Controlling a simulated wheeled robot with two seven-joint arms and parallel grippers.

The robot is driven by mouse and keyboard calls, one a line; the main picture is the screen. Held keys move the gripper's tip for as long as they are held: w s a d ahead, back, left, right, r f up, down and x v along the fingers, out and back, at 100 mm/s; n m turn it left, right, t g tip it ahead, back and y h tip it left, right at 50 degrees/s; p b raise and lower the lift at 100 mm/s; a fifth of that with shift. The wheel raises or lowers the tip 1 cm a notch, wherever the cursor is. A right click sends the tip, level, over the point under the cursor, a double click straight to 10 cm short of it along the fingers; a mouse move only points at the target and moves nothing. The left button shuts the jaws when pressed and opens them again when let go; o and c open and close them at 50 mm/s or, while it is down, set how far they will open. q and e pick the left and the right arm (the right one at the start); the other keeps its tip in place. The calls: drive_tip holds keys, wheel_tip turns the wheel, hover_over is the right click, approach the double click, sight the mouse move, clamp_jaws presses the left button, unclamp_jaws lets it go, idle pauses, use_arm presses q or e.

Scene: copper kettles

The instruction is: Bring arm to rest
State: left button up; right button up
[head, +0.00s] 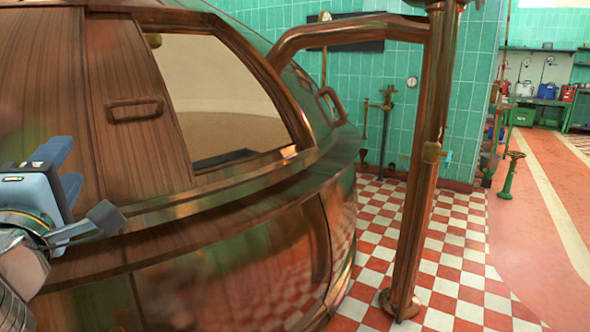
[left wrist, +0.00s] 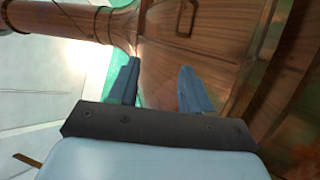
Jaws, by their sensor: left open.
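My left gripper (head: 62,165) is at the left edge of the head view, in front of the large copper kettle (head: 230,270). Its two blue fingers stand apart with nothing between them. In the left wrist view the open fingers (left wrist: 163,88) point toward the kettle's wood-like panelled top (left wrist: 225,50), and I cannot tell how near they are to it. My right gripper is not in either view.
The kettle has a wide opening (head: 222,110) and a handle (head: 135,109) on its panel. A copper pipe (head: 415,190) stands on the checkered floor (head: 455,285) at right. The red floor (head: 540,200) beyond is largely clear. A green-tiled wall (head: 390,60) stands behind.

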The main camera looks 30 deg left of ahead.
use_arm(q)
drive_tip(key=w+a+f+m+g+h, duration=0.1)
drive_tip(key=w+a+f+m+h, duration=0.15)
drive_tip(key=w+f, duration=0.65)
drive_tip(key=w+a+f+m+h, duration=0.1)
drive_tip(key=w+f+m+h, duration=0.3)
drive_tip(key=w+f, duration=0.5)
drive_tip(key=w+d+f+m+g+h, duration=0.1)
drive_tip(key=w+d+f+m+h, duration=0.2)
drive_tip(key=f, duration=0.5)
drive_tip(key=w+d+f+m+g+h, duration=0.1)
drive_tip(key=w+d+f, duration=0.35)
drive_tip(key=f, duration=0.35)
drive_tip(key=w+d+f+m+g+h, duration=0.25)
drive_tip(key=w+f, duration=0.25)
drive_tip(key=f, duration=0.3)
drive_tip(key=s+d+f+m+g+h, duration=0.1)
drive_tip(key=d+f+m+g+h, duration=0.35)
drive_tip(key=d+f, duration=1.1)
drive_tip(key=s+d+f+m+g+h, duration=0.2)
drive_tip(key=s+d+f+m, duration=0.5)
drive_tip(key=s+d+f, duration=0.6)
drive_tip(key=shift+s+d+f+g, duration=0.4)
drive_tip(key=shift+d+f, duration=0.4)
drive_tip(key=shift+d, duration=0.05)
drive_tip(key=shift+m, duration=0.25)
